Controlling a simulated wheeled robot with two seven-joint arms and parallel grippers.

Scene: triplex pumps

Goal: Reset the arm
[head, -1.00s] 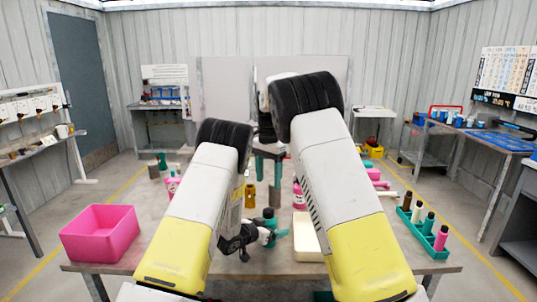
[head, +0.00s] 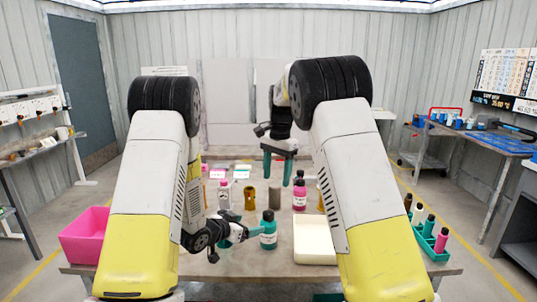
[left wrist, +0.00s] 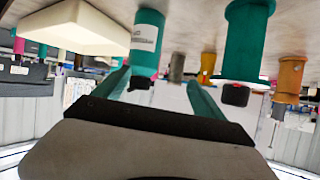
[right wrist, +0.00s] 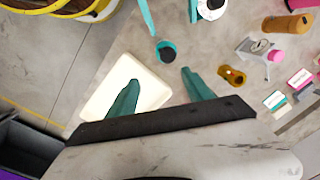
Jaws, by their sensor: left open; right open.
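My left gripper (head: 238,232) is open, low over the table, with its teal fingers pointing right toward a teal bottle (head: 268,230) with a dark cap. In the left wrist view the bottle (left wrist: 147,42) shows upside down between and beyond the fingers (left wrist: 160,92). I cannot tell whether they touch it. My right gripper (head: 279,165) is open, pointing down above the middle of the table. Its fingers (right wrist: 160,92) show apart and empty in the right wrist view, above a cream tray (right wrist: 150,98) and the table.
The grey table (head: 235,270) holds a pink bin (head: 82,238) at left, the cream tray (head: 314,242), pink bottles (head: 299,195), an ochre part (head: 249,196) and a teal rack of bottles (head: 431,238) at right. My forearms hide parts of the table.

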